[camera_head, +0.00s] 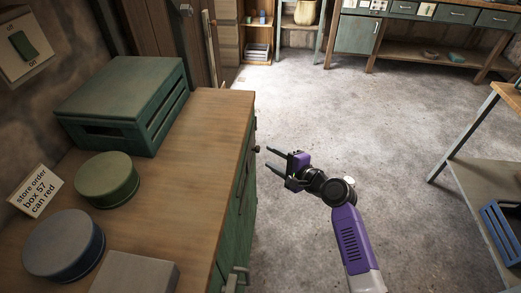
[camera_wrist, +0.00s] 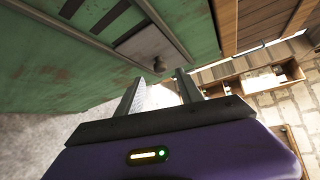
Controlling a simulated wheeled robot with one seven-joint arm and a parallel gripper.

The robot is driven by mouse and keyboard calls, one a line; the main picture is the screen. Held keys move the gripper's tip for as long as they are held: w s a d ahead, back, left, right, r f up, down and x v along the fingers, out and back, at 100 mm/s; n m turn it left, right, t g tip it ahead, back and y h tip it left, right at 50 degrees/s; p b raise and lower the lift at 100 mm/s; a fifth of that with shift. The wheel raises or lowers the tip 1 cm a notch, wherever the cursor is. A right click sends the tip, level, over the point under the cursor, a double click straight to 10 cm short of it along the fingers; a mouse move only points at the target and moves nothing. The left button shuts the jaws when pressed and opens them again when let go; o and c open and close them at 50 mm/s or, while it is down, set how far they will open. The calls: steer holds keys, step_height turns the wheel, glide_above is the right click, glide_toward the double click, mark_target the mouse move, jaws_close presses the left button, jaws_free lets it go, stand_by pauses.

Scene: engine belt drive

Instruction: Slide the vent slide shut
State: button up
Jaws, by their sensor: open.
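The vent slide (camera_wrist: 146,46) shows in the wrist view as a grey plate with a small round knob (camera_wrist: 159,65), set in the green cabinet face (camera_wrist: 60,65). Dark vent slots (camera_wrist: 108,17) show uncovered beside the plate. In the head view the knob (camera_head: 257,149) sticks out from the cabinet's right side, just below the wooden top; the plate is hidden there. My gripper (camera_head: 269,158) is open and empty, pointing at the cabinet near the knob. In the wrist view the knob appears between and just beyond the fingertips (camera_wrist: 160,77); I cannot tell if they touch it.
The wooden cabinet top (camera_head: 215,130) holds a green slatted box (camera_head: 125,95), a green round tin (camera_head: 107,178), a blue round tin (camera_head: 63,245) and a note card (camera_head: 36,192). A cabinet handle (camera_head: 232,280) juts out lower down. The concrete floor (camera_head: 330,120) around my arm is clear.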

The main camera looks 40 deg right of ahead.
mark_target(255, 149)
steer(key=x, duration=0.6)
steer(key=shift+w, duration=0.15)
jaws_close()
stand_by(1.3)
